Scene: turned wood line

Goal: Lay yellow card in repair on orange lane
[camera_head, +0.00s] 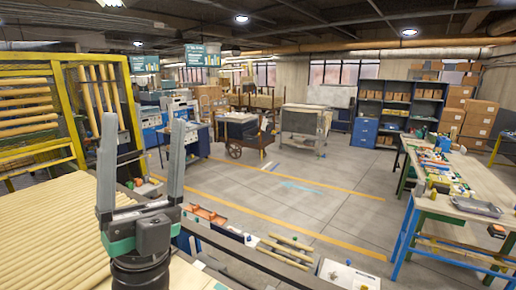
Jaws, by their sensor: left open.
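My left gripper (143,118) stands upright at the left front, with its two grey fingers wide apart and nothing between them. It is beside pale round wooden rods (50,235). My right gripper is not in view. Orange-yellow lines (330,238) run across the grey floor. I cannot tell whether they are the orange lane. I cannot make out a yellow card for certain, nor a place marked repair.
A yellow rack (72,110) holding wooden rods stands at the left. Orange trays (208,214) lie beyond the gripper. A long workbench (470,225) with small colored items is at the right. Shelves (398,105) and cardboard boxes (480,118) stand behind. The middle floor is clear.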

